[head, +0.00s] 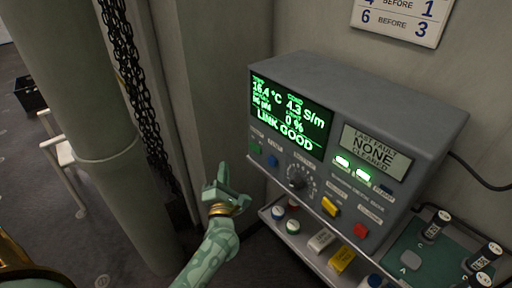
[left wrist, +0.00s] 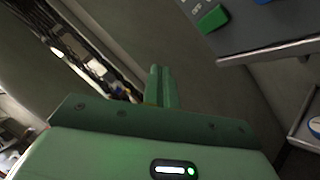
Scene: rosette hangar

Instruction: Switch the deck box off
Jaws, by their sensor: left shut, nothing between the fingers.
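The deck box (head: 355,90) is a grey sloped-front console against the wall. Its screen (head: 290,115) is lit with green readings and LINK GOOD. My right gripper is out of view.
A shelf (head: 300,247) below the box holds small jars and blocks. A thick column (head: 85,100) and a hanging chain (head: 135,80) stand left of my gripper. A green mat (head: 415,250) with dark cylinders lies at lower right.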

